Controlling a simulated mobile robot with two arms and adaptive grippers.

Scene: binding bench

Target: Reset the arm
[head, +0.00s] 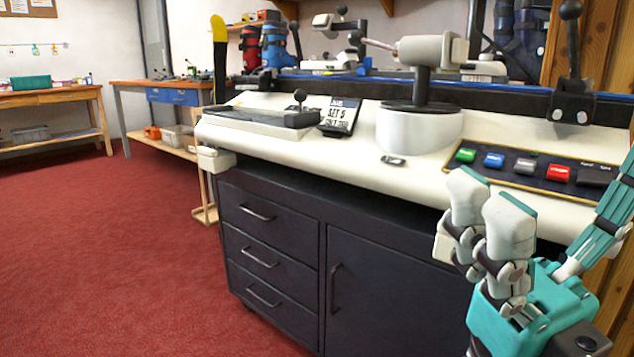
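A grey swivel arm (422,62) stands upright on a dark column over a round white base on the bench. Its horizontal top part has a rod with a pinkish handle (380,44) pointing left. A black lever with a ball knob (571,80) stands at the bench's back right. Which of these is the task's arm, I cannot tell. My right gripper (560,195), teal with white fingers, is at the lower right, in front of the bench. Its two near fingers point up and stand apart from the digit at the right edge. It looks open and empty. My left gripper is not in view.
The bench (330,160) has a cream top over dark drawers and a door. A panel (530,172) carries several coloured buttons. A black-topped plate with a knob (262,115) and a dark sign (340,115) sit left. Red carpet (110,240) is clear at left.

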